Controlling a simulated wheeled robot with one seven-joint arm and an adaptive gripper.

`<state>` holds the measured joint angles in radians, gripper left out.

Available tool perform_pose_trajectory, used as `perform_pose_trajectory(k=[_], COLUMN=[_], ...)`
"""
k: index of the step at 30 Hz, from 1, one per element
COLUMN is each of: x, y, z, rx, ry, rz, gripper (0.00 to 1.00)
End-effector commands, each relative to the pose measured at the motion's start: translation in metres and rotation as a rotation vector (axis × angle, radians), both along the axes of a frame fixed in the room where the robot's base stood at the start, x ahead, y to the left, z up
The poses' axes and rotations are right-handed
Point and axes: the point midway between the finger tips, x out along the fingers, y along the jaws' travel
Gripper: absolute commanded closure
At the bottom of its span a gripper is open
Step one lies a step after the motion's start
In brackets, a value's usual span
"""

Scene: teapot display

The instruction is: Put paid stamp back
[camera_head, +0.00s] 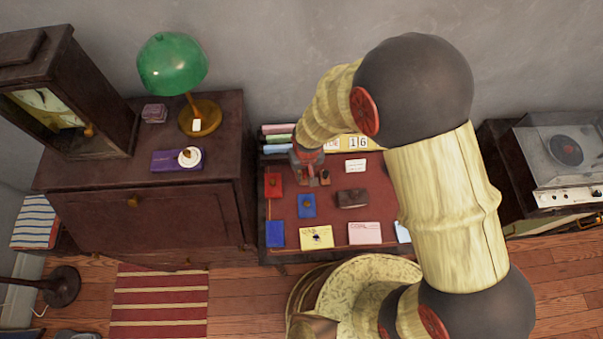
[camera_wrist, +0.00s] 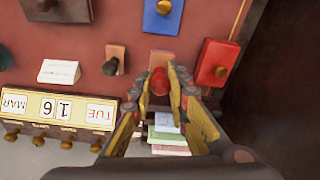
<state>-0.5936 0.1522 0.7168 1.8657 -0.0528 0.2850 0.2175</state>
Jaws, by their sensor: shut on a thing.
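My gripper (camera_wrist: 165,88) points down over the red desk top (camera_wrist: 215,15) in the wrist view. Its fingers are closed around a stamp with a red rounded handle (camera_wrist: 158,80) and a brown wooden block (camera_wrist: 163,58). No lettering shows, so I cannot read whether it says paid. I cannot tell whether its block touches the desk. In the head view my gripper (camera_head: 307,164) is at the desk's back left and hides the stamp. A second stamp with a dark knob (camera_wrist: 111,66) stands beside it; it also shows in the head view (camera_head: 325,177).
A red box (camera_wrist: 217,63) and a blue box (camera_wrist: 162,14) with knobs are close by. A date calendar (camera_wrist: 58,110), a white card (camera_wrist: 59,71) and stacked coloured books (camera_wrist: 168,135) line the back. A dark cabinet (camera_head: 150,220) rises left of the desk.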

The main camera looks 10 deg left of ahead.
Motion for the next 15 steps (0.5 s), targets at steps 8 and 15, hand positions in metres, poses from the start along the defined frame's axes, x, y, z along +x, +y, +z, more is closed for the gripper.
perform_pose_trajectory(k=[8,15], x=[0.017,0.02], y=[0.009,0.011], z=[-0.022,-0.047], rx=[0.0,-0.001], ry=[-0.001,0.002], rz=[0.0,0.001], gripper=[0.99,0.99])
